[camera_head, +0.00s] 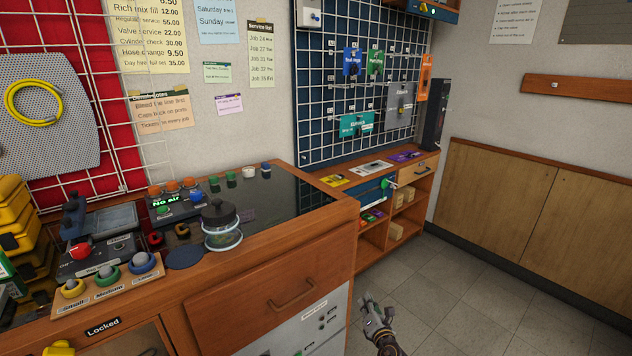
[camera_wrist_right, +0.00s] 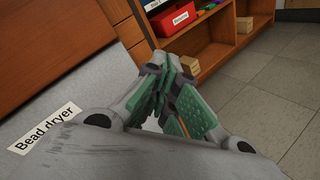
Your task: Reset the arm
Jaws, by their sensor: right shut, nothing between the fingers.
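My right gripper (camera_head: 374,312) shows low in the head view, over the tiled floor to the right of the wooden bench. In the right wrist view the same gripper (camera_wrist_right: 172,100) has its green-padded fingers together, with nothing between them. It is in the air near the front of the grey cabinet labelled "Bead dryer" (camera_wrist_right: 45,130), apart from the bench top. My left gripper is not in either view.
The bench (camera_head: 270,255) carries a black panel, a lidded glass jar (camera_head: 221,226) and a board with several coloured knobs (camera_head: 108,284). Open shelves (camera_head: 376,236) hold small boxes. The floor (camera_head: 480,285) at right is clear.

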